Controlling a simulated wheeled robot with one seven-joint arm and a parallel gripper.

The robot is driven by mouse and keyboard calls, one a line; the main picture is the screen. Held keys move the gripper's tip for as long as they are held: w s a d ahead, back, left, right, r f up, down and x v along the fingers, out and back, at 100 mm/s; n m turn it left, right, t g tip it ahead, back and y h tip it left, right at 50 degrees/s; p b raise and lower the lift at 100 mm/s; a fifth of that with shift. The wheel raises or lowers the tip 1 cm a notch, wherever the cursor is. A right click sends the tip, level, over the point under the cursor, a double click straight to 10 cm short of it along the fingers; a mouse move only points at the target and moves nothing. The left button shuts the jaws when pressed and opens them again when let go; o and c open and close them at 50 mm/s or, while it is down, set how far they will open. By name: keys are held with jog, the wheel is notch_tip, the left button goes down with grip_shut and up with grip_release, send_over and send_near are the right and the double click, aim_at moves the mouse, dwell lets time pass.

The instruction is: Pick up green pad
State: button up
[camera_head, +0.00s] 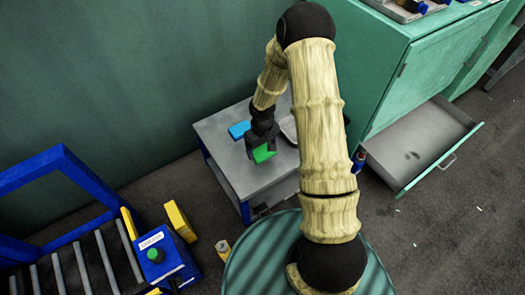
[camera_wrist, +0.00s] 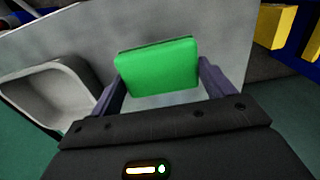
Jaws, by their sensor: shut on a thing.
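The green pad (camera_wrist: 157,68) is a small flat block with rounded edges. In the wrist view it sits between the two fingers of my gripper (camera_wrist: 157,90), which is shut on it. In the head view the green pad (camera_head: 264,153) shows just below my gripper (camera_head: 262,143), over the grey table (camera_head: 215,130). I cannot tell whether the pad touches the table top or is a little above it.
A blue pad (camera_head: 239,130) lies on the table left of my gripper. A grey tray (camera_wrist: 45,92) is also on the table. A green cabinet (camera_head: 425,75) with an open drawer (camera_head: 430,145) stands right. A blue machine with yellow blocks (camera_head: 180,221) stands lower left.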

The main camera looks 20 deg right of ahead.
aim_at(262, 149)
notch_tip(262, 149, up, 6)
jog(key=shift+s+f+p, duration=0.1)
jog(key=shift+f+p, duration=0.15)
jog(key=shift+p, duration=0.35)
jog(key=o, duration=0.3)
jog(key=shift+c, duration=0.8)
jog(key=r+m, duration=0.1)
jog(key=w+r+m, duration=0.2)
jog(key=r, duration=0.1)
jog(key=shift+d+m, duration=0.1)
jog(key=shift+m, duration=0.2)
